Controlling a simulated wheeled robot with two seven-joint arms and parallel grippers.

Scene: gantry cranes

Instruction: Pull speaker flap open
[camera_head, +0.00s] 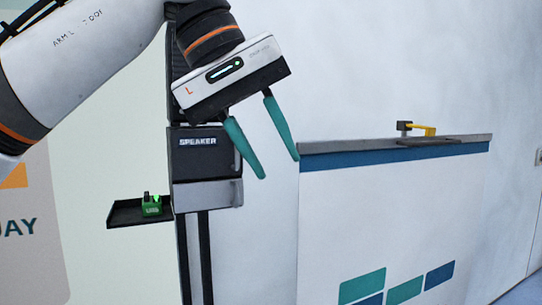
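The dark speaker box (196,158) is mounted on a black post, with a "SPEAKER" label on its upper front. Below the label is a lighter grey flap (206,195), which looks closed against the box. My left gripper (279,168) comes in from the upper left and hangs in front of the box's right side. Its two teal fingers are spread apart with nothing between them. The left finger overlaps the box's right edge in the picture; I cannot tell whether it touches. My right gripper is not in view.
A small black tray (127,213) with a green device (152,207) sticks out left of the post. A white counter (400,215) with a grey top stands at the right, carrying a yellow and black item (418,130). A pale wall is behind.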

